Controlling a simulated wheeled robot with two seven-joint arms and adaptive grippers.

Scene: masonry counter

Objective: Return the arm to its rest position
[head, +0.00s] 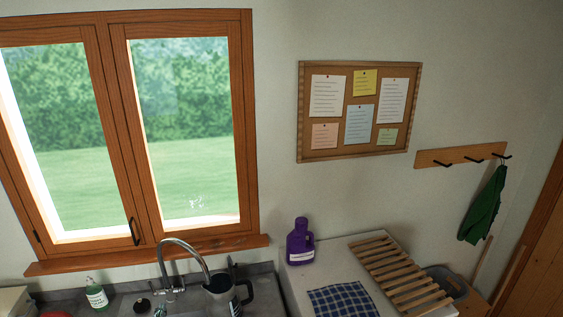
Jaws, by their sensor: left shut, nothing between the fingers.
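My left gripper (231,267) is at the bottom of the head view, left of centre, in front of the sink area. Its dark fingers are together and point away from me, with nothing held between them. It appears just right of the curved metal tap (183,242), and I cannot tell the gap in depth. My right gripper is out of view.
A green soap bottle (97,296) stands left of the tap. A purple jug (300,243), a blue checked cloth (343,299) and a wooden slatted rack (396,270) are on the counter at right. A green cloth (483,208) hangs from a hook rail (447,157).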

